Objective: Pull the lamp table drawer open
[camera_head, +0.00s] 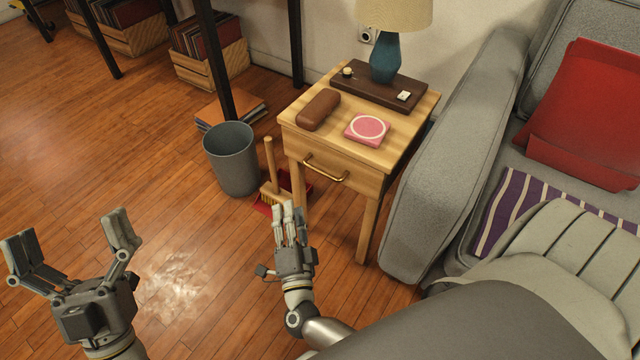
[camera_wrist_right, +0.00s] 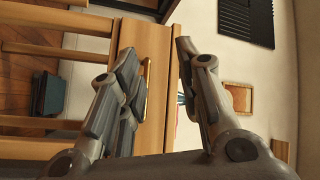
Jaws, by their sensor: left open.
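The wooden lamp table (camera_head: 418,112) stands beside the sofa, with its drawer (camera_head: 350,180) closed flush in the front. A curved brass handle (camera_head: 326,172) is fixed across the drawer front; part of it shows in the right wrist view (camera_wrist_right: 145,88) behind one finger. My right gripper (camera_head: 289,212) is in front of and below the drawer, apart from the handle. In the right wrist view its fingers (camera_wrist_right: 158,52) are spread with nothing between them, and the drawer front shows through the gap. My left gripper (camera_head: 70,240) is open and empty above the floor at lower left.
On the tabletop are a lamp (camera_head: 386,58) on a dark tray (camera_head: 360,88), a brown case (camera_head: 318,109) and a pink box (camera_head: 367,130). A grey bin (camera_head: 231,160) and a broom (camera_head: 270,165) stand left of the table. The grey sofa (camera_head: 455,150) is close on its right.

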